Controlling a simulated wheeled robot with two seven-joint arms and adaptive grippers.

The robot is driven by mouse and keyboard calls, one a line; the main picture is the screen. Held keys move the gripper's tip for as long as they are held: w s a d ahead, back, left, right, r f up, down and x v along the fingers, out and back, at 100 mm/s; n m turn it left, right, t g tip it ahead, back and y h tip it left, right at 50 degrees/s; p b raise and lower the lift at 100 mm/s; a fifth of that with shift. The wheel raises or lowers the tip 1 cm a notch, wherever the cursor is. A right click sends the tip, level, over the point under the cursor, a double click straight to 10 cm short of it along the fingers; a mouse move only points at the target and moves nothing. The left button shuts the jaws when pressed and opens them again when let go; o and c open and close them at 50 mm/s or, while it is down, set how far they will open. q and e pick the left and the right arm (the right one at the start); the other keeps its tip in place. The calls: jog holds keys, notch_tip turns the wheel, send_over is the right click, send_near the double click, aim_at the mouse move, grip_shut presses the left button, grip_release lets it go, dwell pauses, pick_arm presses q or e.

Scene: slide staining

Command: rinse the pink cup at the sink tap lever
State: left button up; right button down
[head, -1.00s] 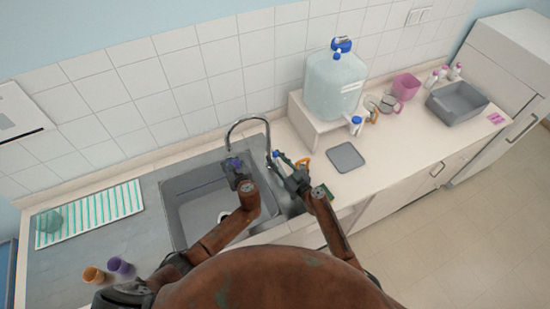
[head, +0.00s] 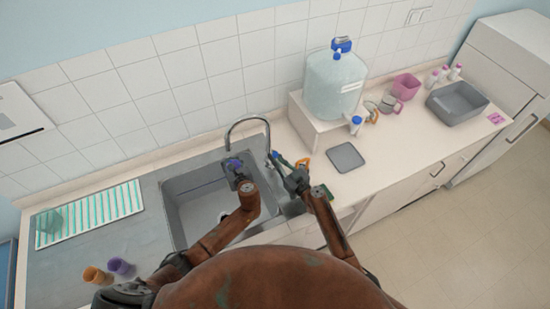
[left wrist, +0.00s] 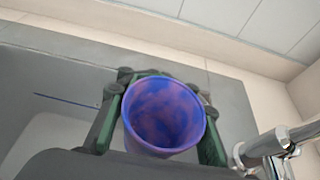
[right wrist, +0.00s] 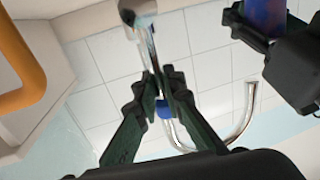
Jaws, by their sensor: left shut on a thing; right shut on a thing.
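My left gripper (head: 238,168) is shut on a small cup (left wrist: 165,113) over the sink basin, below the tap spout. The cup looks purple with blue patches inside; its open mouth faces the left wrist camera. In the head view only a bit of purple shows at the gripper. My right gripper (right wrist: 158,92) is shut on the blue-tipped tap lever (right wrist: 163,109), right of the spout. The chrome tap (head: 247,121) arches over the back of the sink (head: 182,213). I cannot make out running water.
An orange cup (head: 96,275) and a purple cup (head: 121,267) are at the front left. A striped mat (head: 110,208) with a glass beaker lies left of the sink. A water jug (head: 335,85), grey tray (head: 346,157), pink container (head: 405,86) and grey bin (head: 457,104) are on the right.

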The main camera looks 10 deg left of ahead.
dwell(0.3)
jog(key=shift+w+d+m, duration=0.3)
jog(key=shift+d+m, duration=0.15)
jog(key=shift+m, duration=0.35)
jog(key=c, duration=2)
grip_release()
jog(key=shift+s+d+f, duration=0.15)
jog(key=shift+s+d, duration=0.25)
jog(key=shift+d, duration=0.05)
jog(key=v, duration=1.1)
jog(key=shift+a, duration=0.1)
